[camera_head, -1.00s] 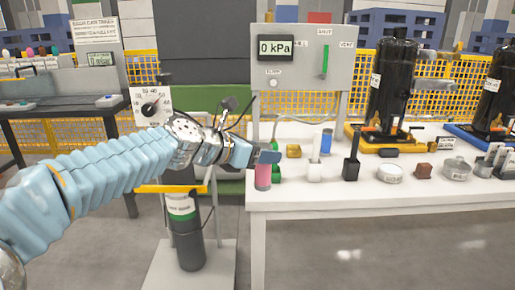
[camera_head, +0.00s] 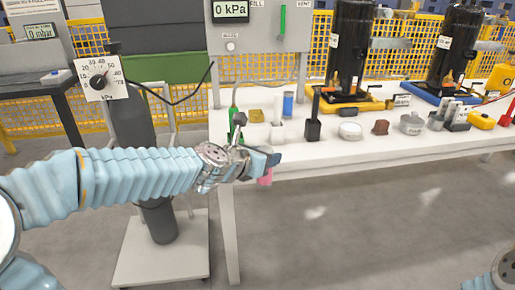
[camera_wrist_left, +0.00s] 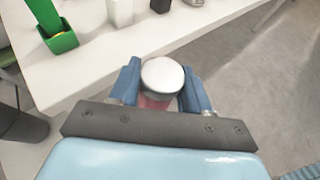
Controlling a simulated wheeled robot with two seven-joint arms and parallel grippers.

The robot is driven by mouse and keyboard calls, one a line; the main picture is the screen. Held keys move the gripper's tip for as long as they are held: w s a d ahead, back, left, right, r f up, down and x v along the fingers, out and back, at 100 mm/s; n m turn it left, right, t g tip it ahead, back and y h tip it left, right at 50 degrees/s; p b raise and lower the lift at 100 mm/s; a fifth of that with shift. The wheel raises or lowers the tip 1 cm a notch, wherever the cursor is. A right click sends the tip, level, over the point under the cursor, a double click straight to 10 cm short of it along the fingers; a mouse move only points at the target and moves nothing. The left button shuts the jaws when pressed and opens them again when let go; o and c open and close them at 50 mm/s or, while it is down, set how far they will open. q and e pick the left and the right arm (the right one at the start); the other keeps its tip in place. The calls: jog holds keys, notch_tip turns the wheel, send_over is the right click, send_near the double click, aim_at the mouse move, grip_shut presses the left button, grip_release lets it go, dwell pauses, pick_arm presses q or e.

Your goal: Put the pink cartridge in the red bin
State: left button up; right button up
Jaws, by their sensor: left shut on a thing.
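My left gripper (camera_head: 269,161) is shut on the pink cartridge (camera_head: 265,177) and holds it in the air by the front edge of the white bench, near its left end. In the left wrist view the cartridge's pale round cap (camera_wrist_left: 162,75) faces the camera between the two blue fingers, with some pink body (camera_wrist_left: 153,103) showing below it. I cannot make out a red bin for certain; a small red thing (camera_head: 508,115) is cut off at the right edge. My right gripper is not in view; part of my right arm shows at the bottom right corner.
A gauge stand (camera_head: 160,222) stands left. Floor in front is clear.

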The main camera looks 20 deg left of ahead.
pick_arm(q)
jog(key=shift+w+d+f, duration=0.2)
jog(key=shift+d+f, duration=0.25)
jog(key=shift+d, duration=0.25)
jog(key=w+d+f+n+y, duration=0.1)
jog(key=w+d+f, duration=0.1)
jog(key=d+f, duration=0.4)
jog(key=w+d+f+n+y, duration=0.1)
jog(key=w+d+f+y, duration=0.1)
jog(key=d+f, duration=0.4)
notch_tip(320, 180, down, 3)
jog(key=shift+w+f+n, duration=0.2)
jog(key=shift+w+n, duration=0.1)
jog(key=shift+w, duration=0.45)
jog(key=shift+d, duration=0.15)
